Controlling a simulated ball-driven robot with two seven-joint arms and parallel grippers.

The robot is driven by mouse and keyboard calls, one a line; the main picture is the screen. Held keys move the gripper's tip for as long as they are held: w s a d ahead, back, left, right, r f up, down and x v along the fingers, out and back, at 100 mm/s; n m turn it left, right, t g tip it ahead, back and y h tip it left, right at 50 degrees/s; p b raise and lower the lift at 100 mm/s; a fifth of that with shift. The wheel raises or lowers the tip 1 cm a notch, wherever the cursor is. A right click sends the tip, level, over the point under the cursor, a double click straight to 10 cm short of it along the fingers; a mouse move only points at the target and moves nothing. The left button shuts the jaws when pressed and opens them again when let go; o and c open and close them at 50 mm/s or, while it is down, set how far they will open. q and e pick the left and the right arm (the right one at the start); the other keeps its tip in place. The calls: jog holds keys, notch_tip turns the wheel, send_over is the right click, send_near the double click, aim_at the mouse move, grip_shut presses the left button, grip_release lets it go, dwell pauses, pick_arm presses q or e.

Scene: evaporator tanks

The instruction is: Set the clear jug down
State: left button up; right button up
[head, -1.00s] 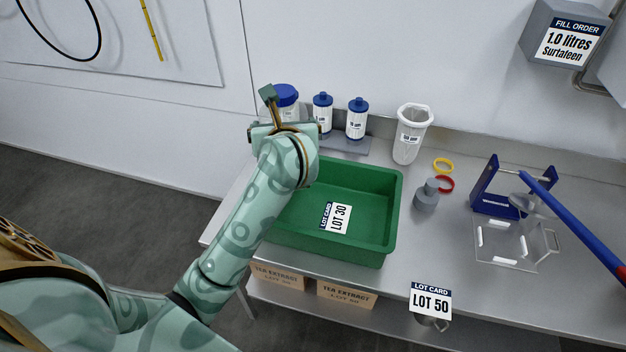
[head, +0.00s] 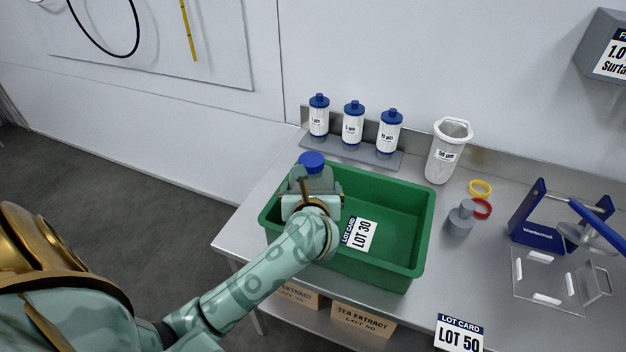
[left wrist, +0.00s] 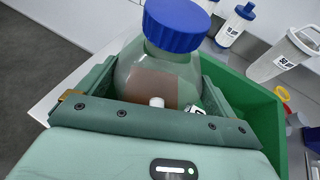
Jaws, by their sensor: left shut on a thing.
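The clear jug (head: 319,180) has a blue cap (head: 311,160) and stands upright at the left end of the green tray (head: 420,235). My left gripper (head: 311,188) is shut on the jug, and its wrist hides much of the jug in the head view. In the left wrist view the jug (left wrist: 150,80) sits between the two fingers, with the tray wall (left wrist: 262,110) to its right. I cannot tell whether the jug's base touches the tray floor. My right gripper is not in view.
A LOT 30 card (head: 359,235) lies in the tray, whose right part is otherwise clear. Several blue-capped filter cartridges (head: 353,125) stand behind. A white filter bag (head: 447,150), a grey weight (head: 461,217) and a blue frame (head: 530,215) are to the right.

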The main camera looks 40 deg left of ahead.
pick_arm(q)
jog(key=shift+r, duration=0.1)
jog(key=shift+f, duration=0.2)
jog(key=o, duration=1.7)
jog(key=shift+o, duration=0.2)
jog(key=shift+s+d+r, duration=0.15)
jog(key=p+v, duration=0.3)
jog(key=v, duration=0.8)
jog(key=shift+s+d, duration=0.25)
jog(key=shift+s, duration=0.05)
